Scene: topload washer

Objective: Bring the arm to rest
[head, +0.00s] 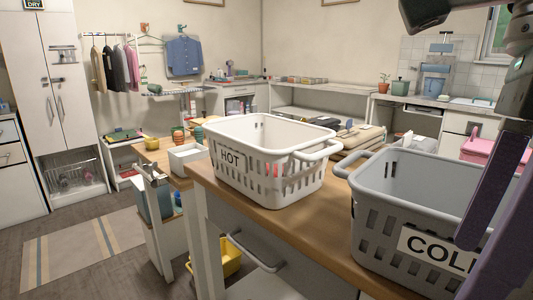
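My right arm comes in at the upper right edge, with its dark wrist in front of the counter at the back. Two long purple finger-like parts of my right gripper (484,232) reach down in front of the grey COLD basket (385,212). They cover part of its label and right side. The gap between their tips is unclear, and I see nothing held. A dark piece of my arm also shows at the top. My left gripper is not in view.
A white HOT basket (235,177) stands on the wooden counter (222,191) left of the grey basket. A pink basket (480,150) is partly hidden behind my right arm. A yellow bin (230,262) sits below the counter. The floor at left is open, with a striped rug (75,255).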

